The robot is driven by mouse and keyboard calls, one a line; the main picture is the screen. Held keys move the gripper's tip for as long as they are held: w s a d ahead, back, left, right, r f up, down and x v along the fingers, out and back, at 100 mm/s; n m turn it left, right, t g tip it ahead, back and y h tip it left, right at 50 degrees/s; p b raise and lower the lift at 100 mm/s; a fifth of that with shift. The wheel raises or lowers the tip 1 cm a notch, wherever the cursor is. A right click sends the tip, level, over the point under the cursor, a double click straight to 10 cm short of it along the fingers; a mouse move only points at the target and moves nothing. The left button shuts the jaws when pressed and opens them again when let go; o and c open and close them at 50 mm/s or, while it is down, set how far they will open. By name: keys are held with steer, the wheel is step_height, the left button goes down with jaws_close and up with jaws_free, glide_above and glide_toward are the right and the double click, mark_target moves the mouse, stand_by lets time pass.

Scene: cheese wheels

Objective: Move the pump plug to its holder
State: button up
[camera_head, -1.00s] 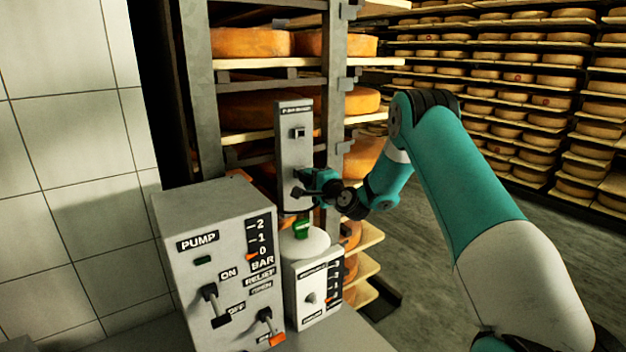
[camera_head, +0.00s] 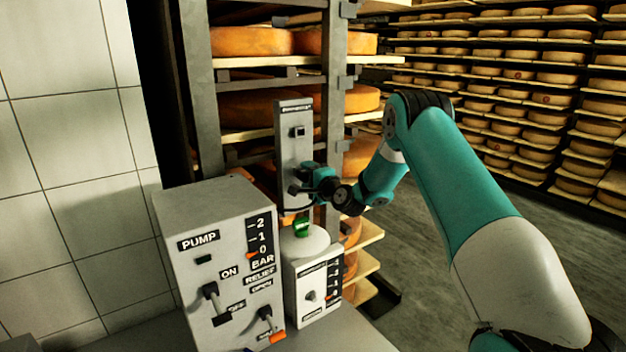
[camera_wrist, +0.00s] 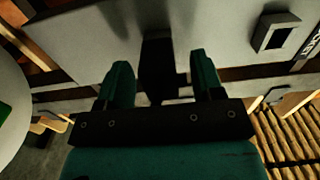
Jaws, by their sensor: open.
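A tall grey panel (camera_head: 295,150) stands upright behind the pump box, with a square dark fitting (camera_head: 297,132) in its upper half. The fitting shows as a dark-rimmed square in the wrist view (camera_wrist: 277,33). My gripper (camera_head: 300,186) is at the panel's lower half. In the wrist view my gripper (camera_wrist: 160,78) is open, with a teal finger on either side of a dark block (camera_wrist: 158,62) against the panel, probably the pump plug. Gaps show between the block and both fingers. I cannot tell which fitting is the holder.
The grey pump box (camera_head: 205,260) with levers and a bar scale stands at front left. A smaller white box (camera_head: 305,290) and a round white lid (camera_head: 304,243) with a green part (camera_head: 302,228) are below my gripper. Cheese shelves (camera_head: 265,64) stand close behind.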

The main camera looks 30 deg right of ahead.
steer(key=s+b, duration=0.9)
steer(key=s, duration=0.8)
steer(key=shift+s+d, duration=0.2)
steer(key=shift+d, duration=0.1)
